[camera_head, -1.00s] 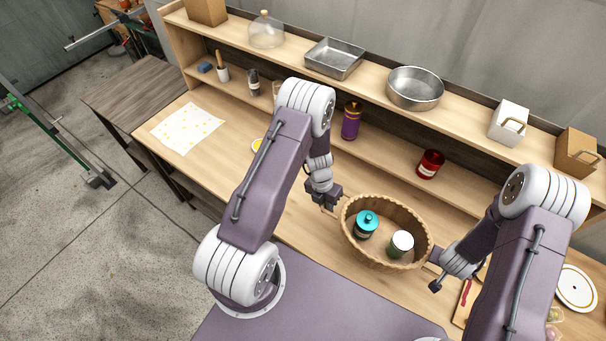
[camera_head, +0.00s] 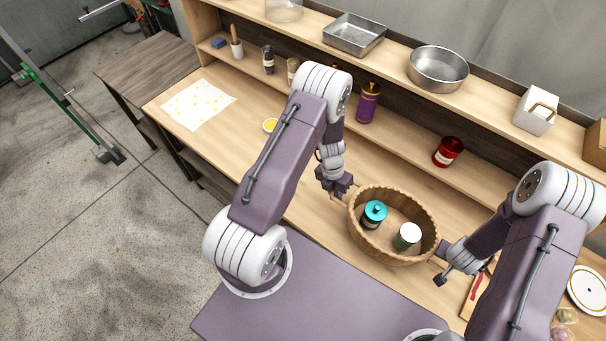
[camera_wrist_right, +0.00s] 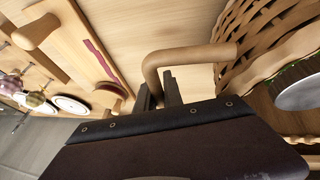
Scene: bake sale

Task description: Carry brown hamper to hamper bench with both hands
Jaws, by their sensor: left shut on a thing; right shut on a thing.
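The brown hamper (camera_head: 389,253) is a round woven basket at the middle right of the head view, close to my body and over the wooden table. A jar with a teal lid (camera_head: 374,213) and a jar with a white lid (camera_head: 408,236) stand inside it. My left gripper (camera_head: 345,193) is shut on its left handle. My right gripper (camera_head: 441,258) is shut on its right handle (camera_wrist_right: 185,58), a bent bar between the fingers in the right wrist view. Whether the hamper touches the table is unclear. The dark wooden bench (camera_head: 148,68) stands at the left, beyond the table's end.
A spotted paper (camera_head: 198,104) lies on the table's left end (camera_head: 232,135). A shelf behind holds a metal pan (camera_head: 437,69), a square tin (camera_head: 354,35), a purple bottle (camera_head: 367,102) and a red jar (camera_head: 447,152). A board (camera_head: 477,292) and plate (camera_head: 588,288) lie right. Open floor is at the left.

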